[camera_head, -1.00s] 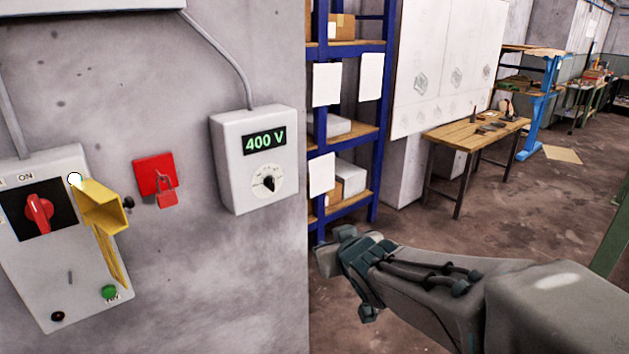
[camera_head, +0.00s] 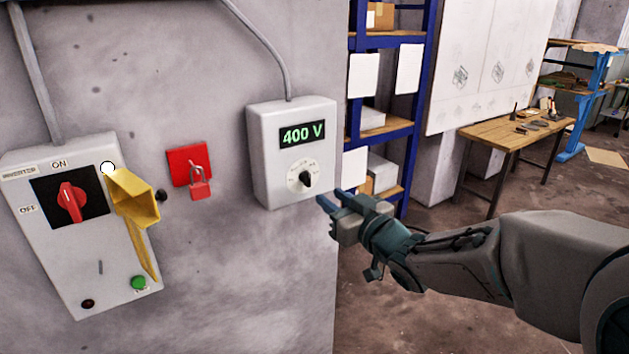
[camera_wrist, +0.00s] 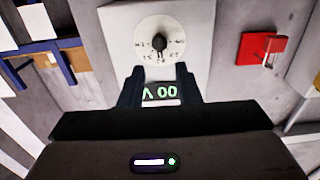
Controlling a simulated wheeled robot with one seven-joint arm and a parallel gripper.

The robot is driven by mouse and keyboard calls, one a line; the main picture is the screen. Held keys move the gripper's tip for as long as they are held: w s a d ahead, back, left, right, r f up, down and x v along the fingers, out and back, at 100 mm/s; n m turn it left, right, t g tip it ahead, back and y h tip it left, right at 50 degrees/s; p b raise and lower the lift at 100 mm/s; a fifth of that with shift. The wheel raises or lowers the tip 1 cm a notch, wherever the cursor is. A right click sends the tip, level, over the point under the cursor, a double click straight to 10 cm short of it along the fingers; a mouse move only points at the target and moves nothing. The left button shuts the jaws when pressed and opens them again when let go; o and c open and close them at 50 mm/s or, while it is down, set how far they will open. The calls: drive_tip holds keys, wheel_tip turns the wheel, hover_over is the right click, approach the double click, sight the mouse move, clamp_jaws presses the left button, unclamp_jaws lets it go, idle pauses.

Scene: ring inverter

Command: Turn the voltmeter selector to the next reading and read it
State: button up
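The voltmeter (camera_head: 265,165) is a white box on the wall, and its display (camera_head: 302,133) reads 400 V in green. Its selector (camera_head: 305,179) is a black knob on a round white dial below the display. In the wrist view the selector knob (camera_wrist: 159,46) lies ahead of the fingertips, and the display (camera_wrist: 160,92) shows upside down, partly hidden between the fingers. My gripper (camera_head: 331,200) is just right of and below the voltmeter in the head view, apart from the knob. In the wrist view my gripper (camera_wrist: 158,72) has its fingers apart with nothing between them.
Left on the wall are a red padlock (camera_head: 200,184) on a red plate and the inverter panel (camera_head: 60,262) with a red rotary switch (camera_head: 71,202) and yellow flap (camera_head: 134,203). A blue shelf (camera_head: 422,95) and wooden table (camera_head: 500,133) stand to the right.

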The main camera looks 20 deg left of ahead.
sight(310, 181)
drive_tip(key=p+x, duration=0.1)
drive_tip(key=x, duration=0.7)
drive_tip(key=shift+w+a, duration=0.25)
drive_tip(key=shift+w, duration=0.05)
clamp_jaws()
